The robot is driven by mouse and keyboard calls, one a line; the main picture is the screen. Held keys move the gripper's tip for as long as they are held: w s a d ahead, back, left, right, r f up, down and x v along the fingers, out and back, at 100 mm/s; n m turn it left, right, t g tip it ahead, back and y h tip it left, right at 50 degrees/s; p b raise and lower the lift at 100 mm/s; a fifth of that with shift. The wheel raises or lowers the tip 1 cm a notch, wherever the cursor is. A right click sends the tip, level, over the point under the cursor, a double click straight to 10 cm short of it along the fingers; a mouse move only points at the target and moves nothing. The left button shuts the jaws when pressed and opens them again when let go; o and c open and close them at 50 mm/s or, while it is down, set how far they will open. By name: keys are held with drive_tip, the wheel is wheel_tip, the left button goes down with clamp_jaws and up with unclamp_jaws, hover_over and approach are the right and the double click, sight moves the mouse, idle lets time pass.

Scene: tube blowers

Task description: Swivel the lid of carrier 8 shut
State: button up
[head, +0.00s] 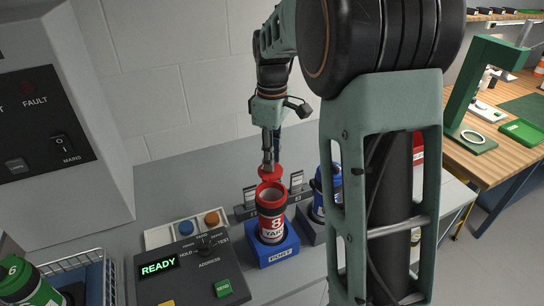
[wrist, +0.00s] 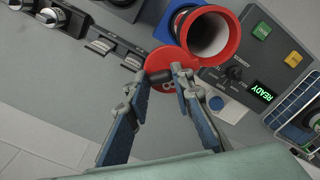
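Carrier 8 (head: 271,216) is a red, open-topped tube with a white "8 YARD" label. It stands upright in the blue POST holder (head: 280,252). Its mouth (wrist: 210,35) faces the camera in the wrist view. Its round red lid (head: 271,173) is swung to the side, leaving the mouth uncovered. The lid (wrist: 163,60) carries an 8 and a dark tab (wrist: 160,77). My gripper (head: 268,163) is over the lid. In the wrist view my gripper (wrist: 161,80) has its fingers apart, one on each side of the tab; contact is unclear.
A control box with a READY display (head: 158,268) stands in front left of the carrier. Blue and orange buttons (head: 212,219) sit on a white panel behind it. A blue carrier (head: 324,190) stands close on the right, partly hidden by my arm. A wire basket (head: 95,275) is at left.

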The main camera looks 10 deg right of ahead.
clamp_jaws()
